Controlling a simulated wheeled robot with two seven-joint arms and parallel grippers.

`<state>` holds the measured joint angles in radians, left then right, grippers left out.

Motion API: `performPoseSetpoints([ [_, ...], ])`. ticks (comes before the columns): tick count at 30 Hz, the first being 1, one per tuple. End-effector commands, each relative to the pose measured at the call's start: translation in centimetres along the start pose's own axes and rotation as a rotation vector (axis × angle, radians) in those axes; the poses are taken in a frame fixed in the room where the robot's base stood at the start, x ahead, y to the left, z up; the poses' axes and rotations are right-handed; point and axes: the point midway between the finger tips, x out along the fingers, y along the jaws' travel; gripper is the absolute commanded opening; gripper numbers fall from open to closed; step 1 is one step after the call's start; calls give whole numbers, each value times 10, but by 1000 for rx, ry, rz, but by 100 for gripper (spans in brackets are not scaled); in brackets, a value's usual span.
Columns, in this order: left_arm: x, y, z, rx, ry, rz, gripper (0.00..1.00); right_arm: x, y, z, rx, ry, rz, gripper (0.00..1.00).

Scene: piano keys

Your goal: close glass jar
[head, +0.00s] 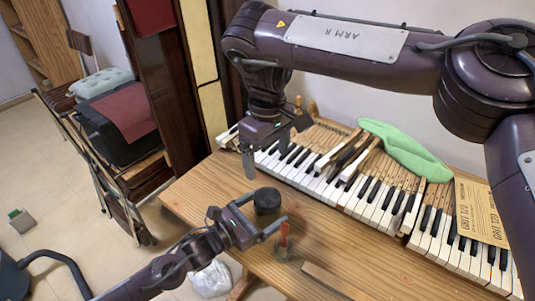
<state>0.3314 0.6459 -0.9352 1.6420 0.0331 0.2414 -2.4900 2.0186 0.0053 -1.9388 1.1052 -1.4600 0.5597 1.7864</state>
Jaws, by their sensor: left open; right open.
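A small glass jar (283,246) appears to stand on the wooden table near its front edge, with a red-handled object (283,232) showing in or behind it. A dark round piece (267,198), which looks like a lid, is on or just above the table behind the jar. My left gripper (262,211) is open, its fingers spread toward the dark piece. One finger is close to the jar's red-handled object; I cannot tell whether they touch. My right gripper (268,154) is open and empty, pointing down above the left part of the keyboard, behind the dark piece.
A piano keyboard (370,205) with several loose keys runs along the back of the wooden table (205,185). A green cloth (405,150) and a printed sheet (480,213) lie on it. A wooden strip (335,283) lies near the front. Folding chairs (120,150) stand left.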

Motion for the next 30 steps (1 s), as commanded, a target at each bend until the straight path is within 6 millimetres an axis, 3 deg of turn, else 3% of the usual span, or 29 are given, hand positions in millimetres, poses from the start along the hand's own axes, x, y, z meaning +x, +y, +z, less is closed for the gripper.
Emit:
performPoseSetpoints([
  [6, -39, 0, -3, 1, 5, 0, 90, 7, 0, 0, 0, 0, 0, 85],
  [12, -63, 0, -2, -1, 2, 0, 90, 10, 0, 0, 0, 0, 0, 85],
  [30, -68, 0, 0, -1, 0, 0, 90, 10, 0, 0, 0, 0, 0, 85],
])
